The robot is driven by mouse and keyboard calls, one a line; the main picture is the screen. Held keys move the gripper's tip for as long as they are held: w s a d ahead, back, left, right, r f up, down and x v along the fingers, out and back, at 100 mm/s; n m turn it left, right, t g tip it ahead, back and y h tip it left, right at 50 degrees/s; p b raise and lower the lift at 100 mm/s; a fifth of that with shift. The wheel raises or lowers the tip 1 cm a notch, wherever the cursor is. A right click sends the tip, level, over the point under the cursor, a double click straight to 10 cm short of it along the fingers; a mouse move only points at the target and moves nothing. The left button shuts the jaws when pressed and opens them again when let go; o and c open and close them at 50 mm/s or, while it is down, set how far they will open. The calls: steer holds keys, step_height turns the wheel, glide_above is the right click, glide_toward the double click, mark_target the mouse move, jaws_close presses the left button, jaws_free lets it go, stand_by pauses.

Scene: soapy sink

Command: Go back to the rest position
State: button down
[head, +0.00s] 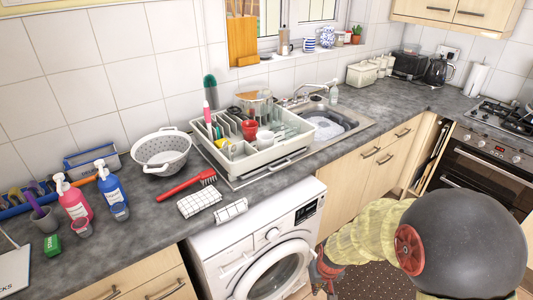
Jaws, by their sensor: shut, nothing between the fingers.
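My gripper (326,272) is at the bottom of the head view, right of centre, at the end of my arm. It hangs low in front of the washing machine, below the counter edge. It is small in the picture and partly cut off by the bottom edge. It is shut with nothing in it, and I see it touching no object.
The washing machine (262,238) stands close to my gripper. The counter (135,215) holds a dish rack (262,165), colander (162,152), red brush (190,184), folded cloth (199,202) and soap bottles (74,200). The sink (335,128) is behind. Open floor lies below.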

steer(key=s+d+r+t, duration=0.1)
steer(key=s+r, duration=0.4)
steer(key=r, duration=0.5)
steer(key=s+r+t, duration=0.1)
steer(key=s+r, duration=0.5)
steer(key=r, duration=0.5)
steer(key=s+d+r+t, duration=0.1)
steer(key=s+r, duration=0.4)
steer(key=r, duration=0.6)
steer(key=shift+s+d+r+m+t, duration=0.2)
steer(key=shift+d+m+t, duration=0.1)
steer(key=shift+m+t, duration=0.1)
steer(key=c, duration=2.6)
jaws_free()
steer(key=shift+w, duration=0.1)
